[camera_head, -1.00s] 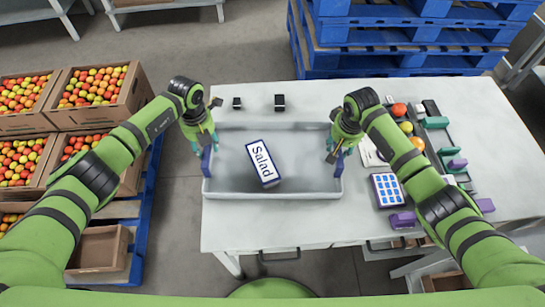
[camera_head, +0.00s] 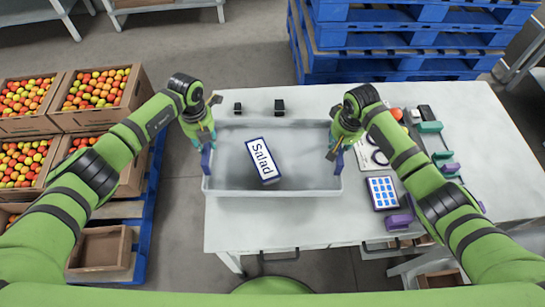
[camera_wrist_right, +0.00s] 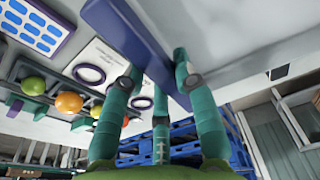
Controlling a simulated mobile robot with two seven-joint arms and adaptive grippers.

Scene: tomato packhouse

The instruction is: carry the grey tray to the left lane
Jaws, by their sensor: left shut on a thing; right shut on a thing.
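The grey tray (camera_head: 290,191) is shallow and has a blue handle at each end. My left gripper (camera_head: 205,145) is shut on the left handle (camera_head: 206,160). My right gripper (camera_head: 335,146) is shut on the right handle (camera_head: 339,161). In the right wrist view the teal fingers (camera_wrist_right: 155,78) close around the blue bar of that handle (camera_wrist_right: 125,35). The tray looks level over the table; whether it touches the top is unclear.
Two small black blocks (camera_head: 280,106) stand on the table (camera_head: 300,222) just behind the tray. A blue-keyed pad (camera_head: 382,192), rings, fruit and a rack crowd the right side. Fruit boxes (camera_head: 105,90) stand at the left, blue pallets (camera_head: 400,40) behind.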

